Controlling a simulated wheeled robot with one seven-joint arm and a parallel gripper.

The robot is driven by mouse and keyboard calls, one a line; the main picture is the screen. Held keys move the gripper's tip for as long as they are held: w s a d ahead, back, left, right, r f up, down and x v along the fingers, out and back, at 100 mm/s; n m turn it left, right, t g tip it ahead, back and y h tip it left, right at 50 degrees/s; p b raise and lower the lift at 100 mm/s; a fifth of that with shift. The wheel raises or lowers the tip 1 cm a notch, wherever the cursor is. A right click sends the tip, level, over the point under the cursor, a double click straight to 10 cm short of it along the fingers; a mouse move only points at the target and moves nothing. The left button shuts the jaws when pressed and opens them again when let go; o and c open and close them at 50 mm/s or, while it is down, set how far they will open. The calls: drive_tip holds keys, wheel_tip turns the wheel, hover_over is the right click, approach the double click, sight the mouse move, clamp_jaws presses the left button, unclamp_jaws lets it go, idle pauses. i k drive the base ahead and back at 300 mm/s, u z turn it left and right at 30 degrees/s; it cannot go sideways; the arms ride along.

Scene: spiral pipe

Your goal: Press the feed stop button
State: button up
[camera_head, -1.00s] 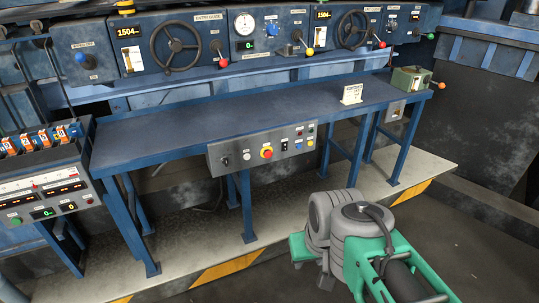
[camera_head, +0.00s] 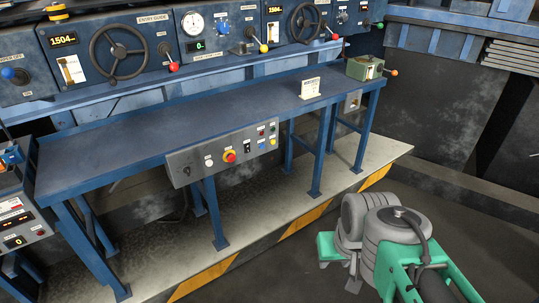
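A grey control panel (camera_head: 180,180) hangs on the front of the blue bench. It carries a white button (camera_head: 209,162), a red mushroom button on a yellow ring (camera_head: 230,156), a dark switch (camera_head: 247,147), and small red and green buttons (camera_head: 272,132) at its right end. The labels are too small to read, so I cannot tell which one is feed stop. My green and grey arm shows at the lower right, apart from the bench. My gripper's fingers are not in view.
The blue bench top (camera_head: 200,115) is mostly clear, with a small white sign (camera_head: 311,88) and a green box (camera_head: 364,68) at its right. Handwheels, gauges and levers line the console behind. A pale platform (camera_head: 260,215) with a striped edge lies below the bench.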

sight(231, 157)
drive_tip(key=z, duration=0.05)
drive_tip(key=i, duration=1.45)
drive_tip(key=u, duration=1.1)
